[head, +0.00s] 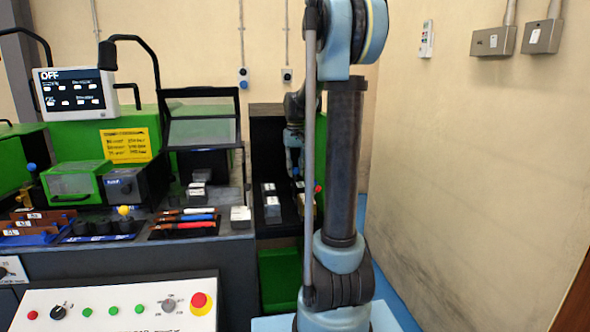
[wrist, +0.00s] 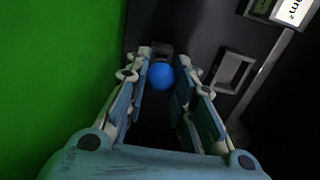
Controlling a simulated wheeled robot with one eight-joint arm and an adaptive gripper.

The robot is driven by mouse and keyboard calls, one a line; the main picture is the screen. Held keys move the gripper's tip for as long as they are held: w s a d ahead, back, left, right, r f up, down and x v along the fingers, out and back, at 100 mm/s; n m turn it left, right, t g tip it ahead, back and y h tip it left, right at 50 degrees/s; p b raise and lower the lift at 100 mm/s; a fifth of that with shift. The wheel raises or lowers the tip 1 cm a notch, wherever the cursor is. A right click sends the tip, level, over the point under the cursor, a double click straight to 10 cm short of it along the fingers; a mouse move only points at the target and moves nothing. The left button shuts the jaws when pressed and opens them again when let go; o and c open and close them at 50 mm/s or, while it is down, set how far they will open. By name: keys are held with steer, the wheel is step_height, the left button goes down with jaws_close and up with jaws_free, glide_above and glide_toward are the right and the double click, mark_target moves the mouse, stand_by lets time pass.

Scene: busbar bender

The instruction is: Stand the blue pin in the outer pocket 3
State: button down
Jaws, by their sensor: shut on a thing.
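The blue pin (wrist: 160,76) shows in the wrist view as a round blue head between my fingers; the rest of it is hidden below the head. My gripper (wrist: 164,58) is shut on it. Just beyond the fingertips is a small dark block or opening, partly covered by the fingers. A square-rimmed pocket (wrist: 235,73) lies to the right of the fingers on the dark surface; I cannot tell its number. Whether the pin's lower end touches anything is hidden. In the head view my gripper (head: 297,168) is partly hidden behind my arm, beside the dark machine.
A green panel (wrist: 55,75) stands close left of my gripper in the wrist view. A pale labelled strip (wrist: 290,12) is at upper right. In the head view, a bench holds red- and blue-handled tools (head: 185,222), a white block (head: 240,216) and a yellow-balled part (head: 124,211).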

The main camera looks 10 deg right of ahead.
steer(key=shift+f, duration=0.85)
steer(key=c, duration=1.3)
jaws_free()
steer(key=shift+r, duration=0.1)
step_height(320, 180, up, 12)
